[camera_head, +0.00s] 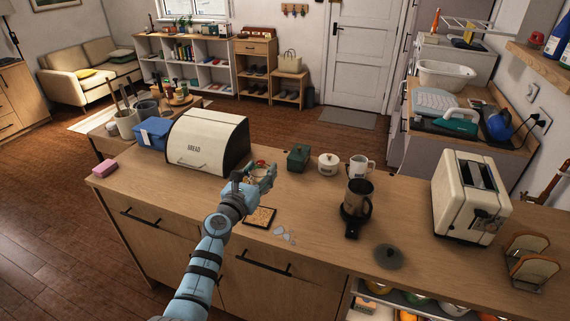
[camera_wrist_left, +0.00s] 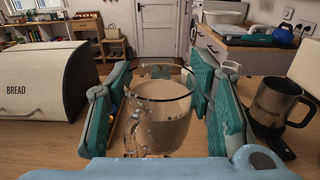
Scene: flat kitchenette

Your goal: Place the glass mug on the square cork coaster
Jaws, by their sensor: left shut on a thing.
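The clear glass mug (camera_wrist_left: 160,112) stands upright between the teal finger pads in the left wrist view, its handle toward the camera at lower left. My left gripper (camera_head: 262,178) is shut on it. In the camera_head view the gripper hides most of the mug. The square cork coaster (camera_head: 260,217) lies on the counter with a dark edge, just in front of the gripper and lower in the picture. I cannot tell whether the mug touches the counter. My right gripper is in neither view.
A bread box (camera_head: 208,141) stands left of the gripper. A green box (camera_head: 299,157), a lidded white pot (camera_head: 329,164), a white mug (camera_head: 359,166) and a dark steel jug (camera_head: 357,198) stand to the right. Pale fragments (camera_head: 285,235) lie beside the coaster.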

